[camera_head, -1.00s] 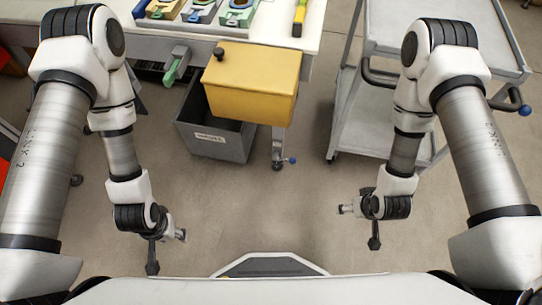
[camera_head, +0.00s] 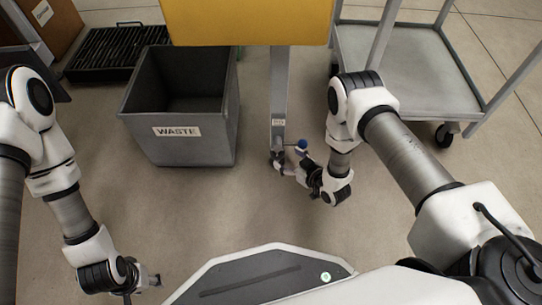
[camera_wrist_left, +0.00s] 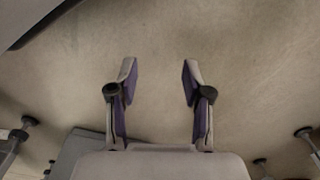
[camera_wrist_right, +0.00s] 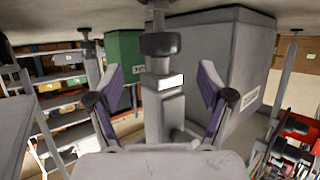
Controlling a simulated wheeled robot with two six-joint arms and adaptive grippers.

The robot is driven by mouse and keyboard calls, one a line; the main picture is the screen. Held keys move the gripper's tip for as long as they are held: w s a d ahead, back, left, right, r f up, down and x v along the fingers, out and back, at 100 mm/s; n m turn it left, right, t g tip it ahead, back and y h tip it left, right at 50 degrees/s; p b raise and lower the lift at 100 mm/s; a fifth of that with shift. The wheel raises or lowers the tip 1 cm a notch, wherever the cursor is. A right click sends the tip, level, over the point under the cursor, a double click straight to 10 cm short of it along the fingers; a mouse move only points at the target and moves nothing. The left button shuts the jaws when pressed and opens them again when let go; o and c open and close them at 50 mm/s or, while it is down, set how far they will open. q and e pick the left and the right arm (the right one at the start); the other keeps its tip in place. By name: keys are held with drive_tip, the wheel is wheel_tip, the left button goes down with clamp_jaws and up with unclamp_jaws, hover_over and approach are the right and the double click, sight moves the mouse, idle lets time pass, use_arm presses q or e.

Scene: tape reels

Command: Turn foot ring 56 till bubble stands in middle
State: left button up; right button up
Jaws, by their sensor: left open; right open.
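A table leg (camera_head: 280,95) comes down to a dark foot ring (camera_head: 277,158) near the floor. A small label (camera_head: 278,122) on the leg is unreadable. My right gripper (camera_head: 287,171) is at the foot, open. In the right wrist view, which looks upside down, the dark ring (camera_wrist_right: 160,45) and labelled leg (camera_wrist_right: 165,110) appear between the open fingers (camera_wrist_right: 160,75); contact cannot be told. My left gripper (camera_head: 148,282) is low at left, open and empty (camera_wrist_left: 159,72) over bare floor. No bubble is visible.
A grey WASTE bin (camera_head: 190,150) stands left of the leg. A yellow box (camera_head: 245,22) overhangs at the top. A grey cart (camera_head: 410,75) stands at the right. A black slatted item (camera_head: 110,50) lies behind the bin. The floor in front is clear.

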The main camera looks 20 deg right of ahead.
sight(279, 152)
drive_tip(key=b+x, duration=0.3)
drive_tip(key=x, duration=0.3)
drive_tip(key=shift+f+b, duration=0.25)
drive_tip(key=shift+b, duration=0.15)
drive_tip(key=shift+w, duration=0.3)
use_arm(q)
drive_tip(key=f, duration=0.1)
drive_tip(key=w+f, duration=0.1)
drive_tip(key=f, duration=0.2)
drive_tip(key=shift+w+f, duration=0.25)
drive_tip(key=shift+f, duration=0.05)
use_arm(e)
drive_tip(key=shift+a+r, duration=0.1)
drive_tip(key=c, duration=1.2)
